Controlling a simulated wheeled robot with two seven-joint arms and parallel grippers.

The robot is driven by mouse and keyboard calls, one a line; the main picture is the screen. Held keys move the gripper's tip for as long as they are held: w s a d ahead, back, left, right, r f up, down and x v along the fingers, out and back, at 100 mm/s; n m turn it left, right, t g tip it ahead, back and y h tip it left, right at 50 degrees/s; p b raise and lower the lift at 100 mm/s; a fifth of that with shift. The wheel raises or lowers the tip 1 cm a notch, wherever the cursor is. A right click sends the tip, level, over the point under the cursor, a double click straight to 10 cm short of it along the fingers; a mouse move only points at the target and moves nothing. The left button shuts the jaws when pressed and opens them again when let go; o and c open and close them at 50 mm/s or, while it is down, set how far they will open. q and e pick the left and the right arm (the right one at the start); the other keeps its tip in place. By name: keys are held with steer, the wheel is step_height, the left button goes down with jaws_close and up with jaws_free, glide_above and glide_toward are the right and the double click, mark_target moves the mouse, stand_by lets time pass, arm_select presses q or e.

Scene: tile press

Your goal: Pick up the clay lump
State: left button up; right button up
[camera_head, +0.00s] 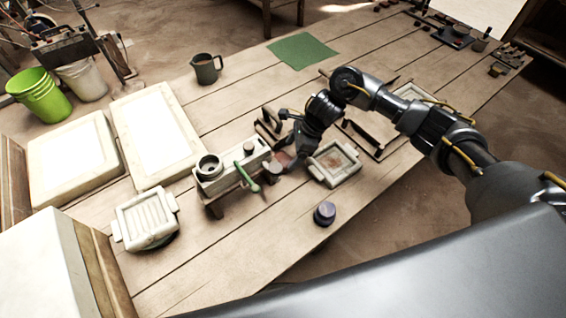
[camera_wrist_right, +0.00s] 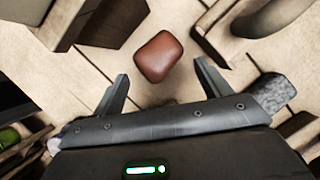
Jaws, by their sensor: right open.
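The clay lump (camera_wrist_right: 158,56) is a reddish-brown rounded block on the wooden table. In the right wrist view it lies just beyond the fingertips, between their lines. My right gripper (camera_wrist_right: 162,74) is open, with one finger on either side of the lump's near end and nothing held. In the head view the lump (camera_head: 283,158) is small and partly hidden by my right gripper (camera_head: 280,160), beside the white press. My left gripper is not in view.
The white press (camera_head: 232,166) with a green handle (camera_head: 247,179) stands left of the right gripper. A white tile mould (camera_head: 334,163) lies close on its right. A purple-topped jar (camera_head: 325,213) stands near the front edge. A dark mug (camera_head: 206,69) and green mat (camera_head: 301,50) are farther back.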

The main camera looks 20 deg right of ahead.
mark_target(285, 159)
steer(key=x, duration=0.2)
steer(key=p+x, duration=0.1)
steer(key=x, duration=0.1)
steer(key=shift+a+r, duration=0.2)
steer(key=shift+a, duration=0.1)
steer(key=shift+f, duration=0.35)
steer(key=shift+w, duration=0.1)
steer(key=c, duration=0.9)
steer(key=shift+r, duration=0.1)
